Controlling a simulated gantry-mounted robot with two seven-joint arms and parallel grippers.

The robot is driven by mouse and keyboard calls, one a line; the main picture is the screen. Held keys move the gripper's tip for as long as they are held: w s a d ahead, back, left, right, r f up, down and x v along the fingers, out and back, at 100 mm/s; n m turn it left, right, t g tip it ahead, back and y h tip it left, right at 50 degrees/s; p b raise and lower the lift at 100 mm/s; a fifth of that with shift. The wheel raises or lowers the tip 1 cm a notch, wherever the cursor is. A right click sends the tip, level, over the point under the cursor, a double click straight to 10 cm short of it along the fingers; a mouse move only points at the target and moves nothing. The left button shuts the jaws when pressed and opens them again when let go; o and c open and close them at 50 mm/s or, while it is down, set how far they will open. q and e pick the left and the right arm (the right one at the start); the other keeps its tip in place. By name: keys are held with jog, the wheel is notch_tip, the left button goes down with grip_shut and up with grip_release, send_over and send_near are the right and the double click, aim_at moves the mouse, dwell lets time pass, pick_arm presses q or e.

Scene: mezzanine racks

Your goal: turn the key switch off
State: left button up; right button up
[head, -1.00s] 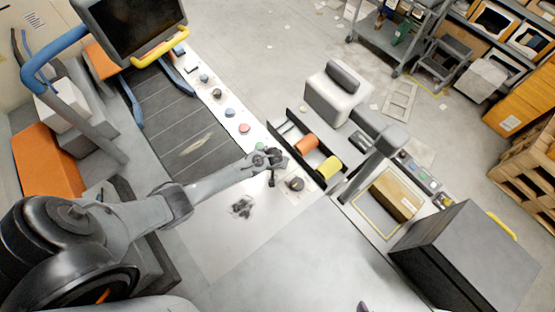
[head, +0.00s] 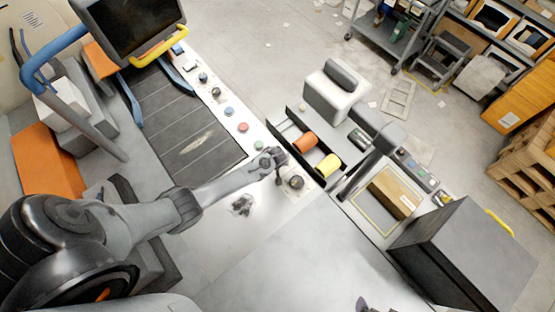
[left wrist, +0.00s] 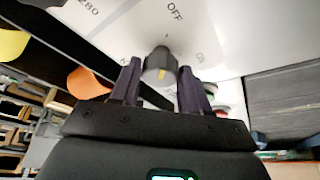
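The key switch (head: 296,182) is a dark round knob on a pale plate at the near end of the button strip. In the left wrist view the knob (left wrist: 160,62) has a yellow mark on its side facing the camera. An "OFF" label is printed on the plate beyond it, with another, partly legible label to its right. My left gripper (head: 279,166) is beside the knob; in the left wrist view its open fingers (left wrist: 160,75) lie on either side of the knob, with gaps showing. Contact is not visible. Only a dark tip of my right gripper (head: 362,304) shows at the bottom edge.
Coloured buttons, including a red one (head: 243,127) and a green one (head: 258,146), line the strip. A black holder with an orange roll (head: 305,143) and a yellow roll (head: 327,163) stands just beyond the knob. The white counter nearer me is mostly clear.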

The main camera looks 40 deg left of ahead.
pick_arm(q)
jog(key=o, duration=0.3)
jog(key=shift+v, duration=0.8)
jog(key=p+v, duration=0.1)
jog(key=v, duration=0.8)
jog(key=shift+s+r, duration=0.1)
